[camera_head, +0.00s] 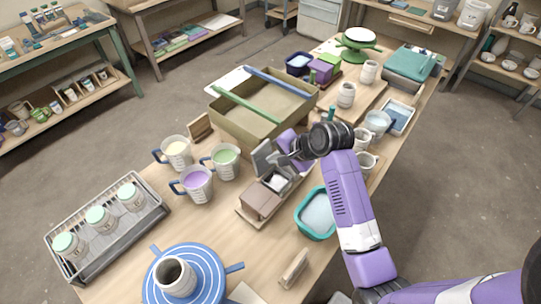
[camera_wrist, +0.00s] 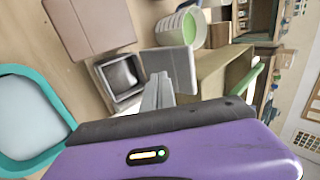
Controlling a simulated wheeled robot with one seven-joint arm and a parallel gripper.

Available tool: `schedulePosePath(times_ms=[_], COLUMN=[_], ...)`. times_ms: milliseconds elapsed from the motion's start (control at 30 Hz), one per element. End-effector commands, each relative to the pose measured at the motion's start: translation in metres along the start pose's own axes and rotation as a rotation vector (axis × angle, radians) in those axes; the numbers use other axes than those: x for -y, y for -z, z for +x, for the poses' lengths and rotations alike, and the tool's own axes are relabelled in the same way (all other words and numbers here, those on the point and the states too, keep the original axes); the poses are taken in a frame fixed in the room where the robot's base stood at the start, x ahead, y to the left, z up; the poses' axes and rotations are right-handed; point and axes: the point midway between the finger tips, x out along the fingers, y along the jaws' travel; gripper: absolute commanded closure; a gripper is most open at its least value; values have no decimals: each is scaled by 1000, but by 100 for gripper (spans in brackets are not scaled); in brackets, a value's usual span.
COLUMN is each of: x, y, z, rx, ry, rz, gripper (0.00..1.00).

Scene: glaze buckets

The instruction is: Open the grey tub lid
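The grey tub (camera_head: 277,182) stands on a small wooden board on the table, its pale inside showing. Its grey lid (camera_head: 263,157) is raised, tilted up at the tub's far edge. In the wrist view the open grey tub (camera_wrist: 122,76) shows its square rim and hollow inside, with the lid (camera_wrist: 170,66) standing up beside it. My gripper (camera_head: 283,159) is at the lid and tub edge. In the wrist view its fingers (camera_wrist: 158,82) look together and overlap the lid's lower part; I cannot tell whether they touch it. Nothing shows held between them.
A brownish closed tub (camera_head: 260,202) sits on the same board. A teal-rimmed tub (camera_head: 316,213) is to the right, and jugs (camera_head: 197,184) stand to the left. A large open box (camera_head: 258,103) is behind. A purple tub (camera_head: 292,142) is close to my gripper.

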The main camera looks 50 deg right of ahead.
Motion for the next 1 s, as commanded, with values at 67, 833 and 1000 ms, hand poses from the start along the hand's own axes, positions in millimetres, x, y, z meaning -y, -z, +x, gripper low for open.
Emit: schedulePosePath(times_ms=[67,833,1000], x=[-4,13,19], y=[0,1,1], z=[-5,-46,-54], rx=[-1,-3,-3], ry=[0,-2,-3], rz=[1,1,3], gripper=[100,100,100])
